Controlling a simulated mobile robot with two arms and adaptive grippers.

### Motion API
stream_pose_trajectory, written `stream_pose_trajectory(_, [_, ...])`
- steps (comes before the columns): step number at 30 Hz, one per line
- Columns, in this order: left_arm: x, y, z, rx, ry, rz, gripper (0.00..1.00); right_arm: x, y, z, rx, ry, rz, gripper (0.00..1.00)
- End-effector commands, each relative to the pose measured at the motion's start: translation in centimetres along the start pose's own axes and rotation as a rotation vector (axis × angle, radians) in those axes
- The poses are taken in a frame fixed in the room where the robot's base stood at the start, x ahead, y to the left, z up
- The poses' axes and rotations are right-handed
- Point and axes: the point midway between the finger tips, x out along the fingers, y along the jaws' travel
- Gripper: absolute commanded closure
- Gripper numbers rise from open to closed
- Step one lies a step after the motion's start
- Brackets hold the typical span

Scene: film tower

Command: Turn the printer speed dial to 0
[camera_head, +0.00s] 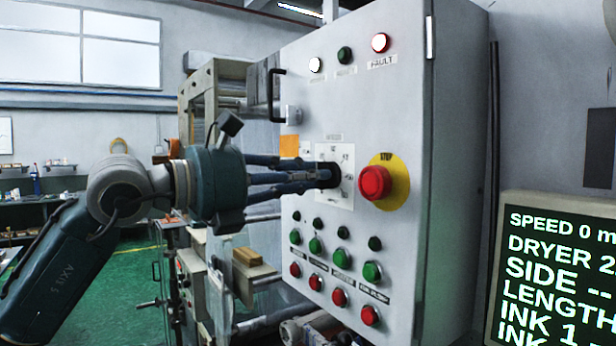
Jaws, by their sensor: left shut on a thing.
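The printer speed dial (328,176) is a black knob on a white scale plate (347,198) on the front of the grey control cabinet. My left gripper (322,175) reaches in from the left and is shut on the dial. Its fingers cover much of the knob, so the pointer's position on the scale cannot be read. A display (560,270) at the right edge reads "SPEED 0". My right gripper is not in view.
A red stop button (375,182) on a yellow disc sits close to the right of the dial. Rows of green (343,232) and red (338,297) buttons lie below. A black handle (274,95) juts from the cabinet's left edge.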

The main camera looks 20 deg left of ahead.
Motion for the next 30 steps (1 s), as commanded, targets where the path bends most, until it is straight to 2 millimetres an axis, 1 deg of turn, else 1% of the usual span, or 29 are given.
stream_pose_trajectory(8, [0.0, 0.0, -0.3, -0.139, -0.001, -0.001, 1.00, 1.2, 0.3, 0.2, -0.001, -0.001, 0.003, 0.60])
stream_pose_trajectory(30, [0.0, 0.0, -0.6, -0.828, -0.001, 0.000, 1.00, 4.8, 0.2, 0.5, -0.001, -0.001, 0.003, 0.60])
